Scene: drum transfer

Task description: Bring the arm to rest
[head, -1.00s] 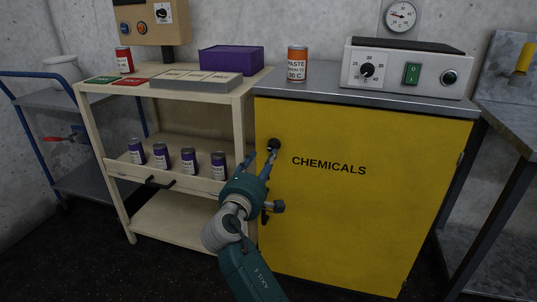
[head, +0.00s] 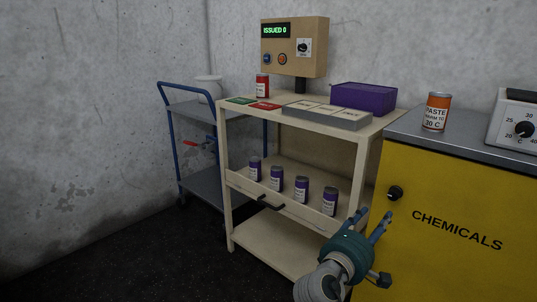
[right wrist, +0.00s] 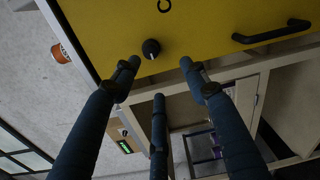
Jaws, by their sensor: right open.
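My right gripper (head: 371,222) is in the lower right of the head view. Its blue fingers are spread, with nothing between them. It is in front of the gap between the cream shelf unit and the yellow cabinet (head: 445,235), lower left of the cabinet's black knob (head: 395,193). In the right wrist view the open fingers (right wrist: 158,70) point toward the cabinet. The knob (right wrist: 150,48) appears just beyond the fingertips, apart from them. My left gripper is in neither view.
The cream shelf unit (head: 235,200) holds several purple cans (head: 277,178) in a row on its middle shelf. A purple box (head: 362,98) and a red can (head: 262,86) stand on top. An orange paste can (head: 436,112) stands on the cabinet. A blue-framed trolley (head: 170,125) is behind left.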

